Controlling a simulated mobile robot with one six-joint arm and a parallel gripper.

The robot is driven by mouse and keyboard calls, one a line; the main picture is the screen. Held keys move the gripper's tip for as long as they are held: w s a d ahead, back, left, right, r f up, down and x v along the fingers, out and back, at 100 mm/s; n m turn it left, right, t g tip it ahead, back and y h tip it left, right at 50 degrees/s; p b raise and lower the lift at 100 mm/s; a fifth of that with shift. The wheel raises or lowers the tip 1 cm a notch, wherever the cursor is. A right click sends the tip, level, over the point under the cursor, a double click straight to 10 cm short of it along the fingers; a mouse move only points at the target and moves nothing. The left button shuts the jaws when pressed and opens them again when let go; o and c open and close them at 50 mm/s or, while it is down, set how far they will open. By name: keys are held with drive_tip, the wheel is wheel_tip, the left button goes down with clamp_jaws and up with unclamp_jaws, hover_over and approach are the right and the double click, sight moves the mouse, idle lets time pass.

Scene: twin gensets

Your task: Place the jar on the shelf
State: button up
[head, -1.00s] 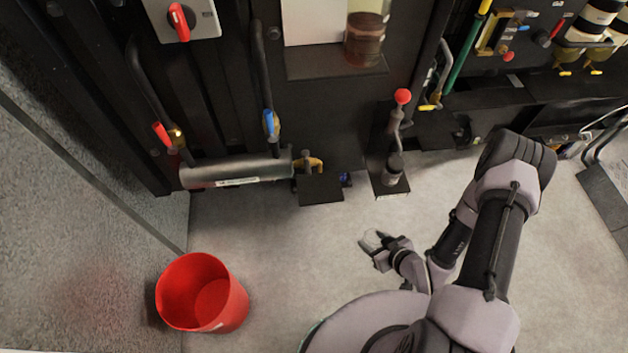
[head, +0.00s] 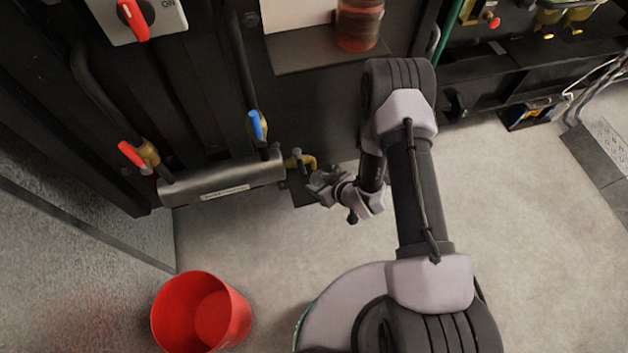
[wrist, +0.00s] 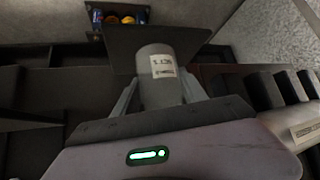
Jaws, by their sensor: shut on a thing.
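A grey cylindrical jar (wrist: 158,88) with a white printed label is between the two fingers of my gripper in the wrist view. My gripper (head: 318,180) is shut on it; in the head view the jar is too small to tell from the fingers. A small dark shelf plate (head: 301,192) shows partly behind my gripper in the head view, below the yellow valve. In the wrist view a flat black plate (wrist: 120,42) lies just beyond the jar. I cannot tell whether the jar touches it.
A silver horizontal cylinder (head: 222,181) with red-handled and blue-handled valves is left of my gripper. A larger ledge (head: 300,57) above holds a glass vessel of reddish liquid (head: 358,28). A red bucket (head: 200,312) stands on the floor at lower left.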

sight(314, 179)
drive_tip(key=shift+w+a+f+b, duration=0.9)
drive_tip(key=shift+w+a, duration=0.05)
drive_tip(key=shift+w, duration=0.2)
drive_tip(key=shift+r, duration=0.1)
drive_tip(key=o, duration=1.5)
drive_tip(key=shift+c, duration=0.2)
